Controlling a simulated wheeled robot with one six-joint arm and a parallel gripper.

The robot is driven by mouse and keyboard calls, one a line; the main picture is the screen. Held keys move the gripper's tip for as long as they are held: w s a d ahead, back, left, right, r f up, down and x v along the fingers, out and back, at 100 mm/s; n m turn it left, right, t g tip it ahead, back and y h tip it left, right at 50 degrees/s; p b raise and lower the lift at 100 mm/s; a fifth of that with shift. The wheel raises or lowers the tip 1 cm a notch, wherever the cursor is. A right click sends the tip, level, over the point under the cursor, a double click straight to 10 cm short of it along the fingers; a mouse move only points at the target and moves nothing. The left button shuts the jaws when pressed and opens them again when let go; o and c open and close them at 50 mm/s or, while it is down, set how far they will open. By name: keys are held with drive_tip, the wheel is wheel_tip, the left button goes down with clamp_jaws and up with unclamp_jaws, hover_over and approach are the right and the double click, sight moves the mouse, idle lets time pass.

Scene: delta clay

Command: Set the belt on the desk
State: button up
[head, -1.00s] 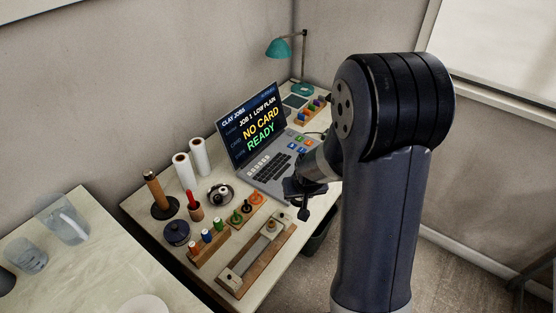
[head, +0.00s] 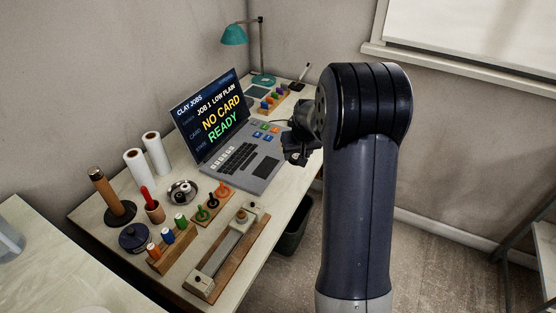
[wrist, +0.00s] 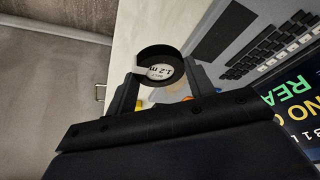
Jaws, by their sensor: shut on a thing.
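The belt (wrist: 157,53) is a small black roll with a white label reading 1.2 m, seen in the wrist view. My gripper (wrist: 163,84) is shut on it, one finger on each side. In the head view my gripper (head: 299,148) is beside the laptop's right side, near the desk's right edge, partly behind my arm. The belt cannot be made out there. The pale desk (head: 281,202) lies below; the wrist view shows the belt above its edge area.
The laptop (head: 240,150) reads NO CARD, READY. A wooden rail (head: 228,254), several coloured spools and pegs, white rolls (head: 156,153) and a teal lamp (head: 234,35) stand on the desk. A strip right of the laptop is clear. A dark bin (head: 291,232) stands below.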

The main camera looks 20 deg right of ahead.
sight(295, 173)
drive_tip(key=shift+f, duration=3.35)
drive_tip(key=o, duration=1)
drive_tip(key=shift+c, duration=0.2)
drive_tip(key=shift+r, duration=0.3)
drive_tip(key=v, duration=1.1)
drive_tip(key=shift+s+r, duration=0.25)
drive_tip(key=shift+r, duration=0.05)
drive_tip(key=shift+a+f, duration=0.1)
